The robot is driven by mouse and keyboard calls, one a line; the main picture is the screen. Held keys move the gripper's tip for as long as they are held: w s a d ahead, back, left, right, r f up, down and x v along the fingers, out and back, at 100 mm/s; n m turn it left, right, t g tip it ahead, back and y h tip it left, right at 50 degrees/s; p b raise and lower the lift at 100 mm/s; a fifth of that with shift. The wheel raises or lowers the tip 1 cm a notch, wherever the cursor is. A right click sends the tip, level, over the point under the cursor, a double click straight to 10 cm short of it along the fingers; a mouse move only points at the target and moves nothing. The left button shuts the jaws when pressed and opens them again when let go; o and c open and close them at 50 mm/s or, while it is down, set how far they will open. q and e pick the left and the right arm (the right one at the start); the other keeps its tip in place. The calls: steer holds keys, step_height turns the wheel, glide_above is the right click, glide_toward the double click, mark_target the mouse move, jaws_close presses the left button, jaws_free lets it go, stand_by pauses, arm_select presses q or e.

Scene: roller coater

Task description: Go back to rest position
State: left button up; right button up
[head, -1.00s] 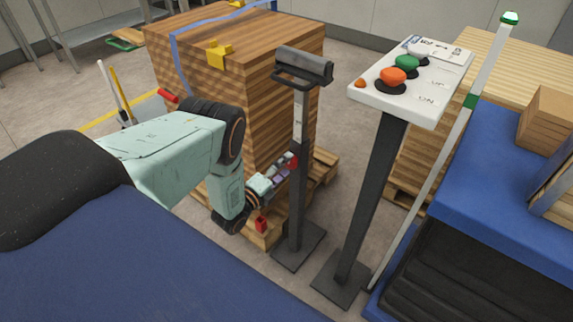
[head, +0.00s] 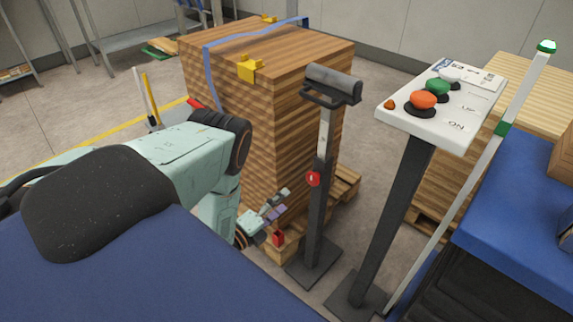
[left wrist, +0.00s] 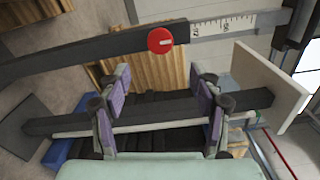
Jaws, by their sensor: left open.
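My left arm (head: 195,150) comes in from the left, pale green with black joints, bent down at the elbow. My left gripper (head: 282,203) is open and empty, low beside the wooden stack and left of the black measuring post (head: 325,145), with a visible gap between them. In the left wrist view the gripper (left wrist: 160,75) has its two purple-padded fingers spread wide. A red round knob (left wrist: 160,40) on the post lies beyond the fingertips; it also shows in the head view (head: 314,178). My right gripper is not in view.
A strapped wooden stack (head: 290,65) stands on a pallet behind my gripper. Right of the post stands a white control panel (head: 445,105) with coloured buttons on a black stand. A blue-topped machine (head: 510,240) is at the right. Grey floor (head: 370,150) shows between the stands.

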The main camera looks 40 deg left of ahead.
arm_select(q)
steer(key=s+d+f+n+g+y, duration=0.1)
steer(key=s+d+f+n+g, duration=0.2)
steer(key=s+f+n+g, duration=0.35)
steer(key=s+d+f+n+g, duration=0.35)
steer(key=s+f+n, duration=0.25)
steer(key=s+n, duration=0.25)
steer(key=s+d+r+n+g, duration=0.2)
steer(key=s+d+n+g, duration=0.1)
steer(key=s, duration=0.3)
steer(key=s+d+r+n+g, duration=0.2)
steer(key=s+d+n+g, duration=0.1)
steer(key=s+g, duration=0.15)
step_height(320, 180, up, 7)
steer(key=s+d, duration=0.2)
steer(key=shift+s+g, duration=0.1)
steer(key=shift+g, duration=0.15)
